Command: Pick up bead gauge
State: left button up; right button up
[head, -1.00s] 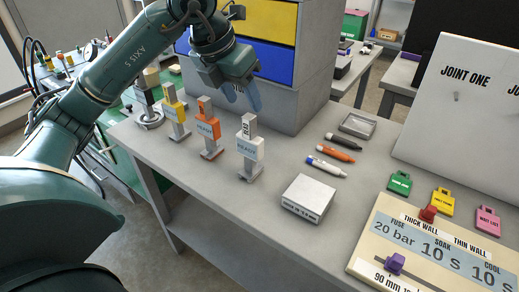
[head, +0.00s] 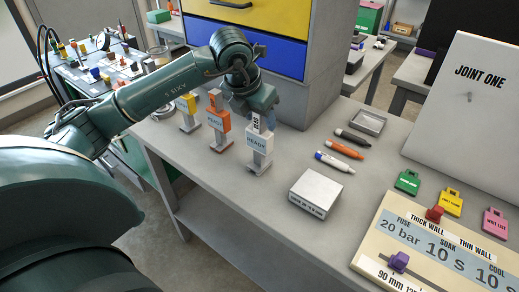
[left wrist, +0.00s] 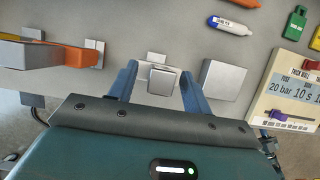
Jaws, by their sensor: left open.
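A pale grey block with small vertical lettering (head: 257,122) stands upright in a light stand marked READY (head: 259,150); it is likely the bead gauge, but I cannot read its lettering. My left gripper (head: 254,106) is open at the top of this block, partly hiding it. In the left wrist view the block's square grey top (left wrist: 163,80) lies between the two blue fingers of the gripper (left wrist: 160,82), with a gap on each side. My right gripper is not in view.
Orange (head: 218,120) and yellow (head: 186,113) pieces stand to the left in similar stands. A white labelled box (head: 315,193) lies right of the grey block, with several markers (head: 334,162) behind it. The drawer cabinet (head: 300,85) rises close behind my gripper.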

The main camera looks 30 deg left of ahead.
pick_arm(q)
jog(key=shift+w+f, duration=0.2)
jog(key=shift+f, duration=0.3)
grip_shut()
jog(key=shift+r, duration=0.1)
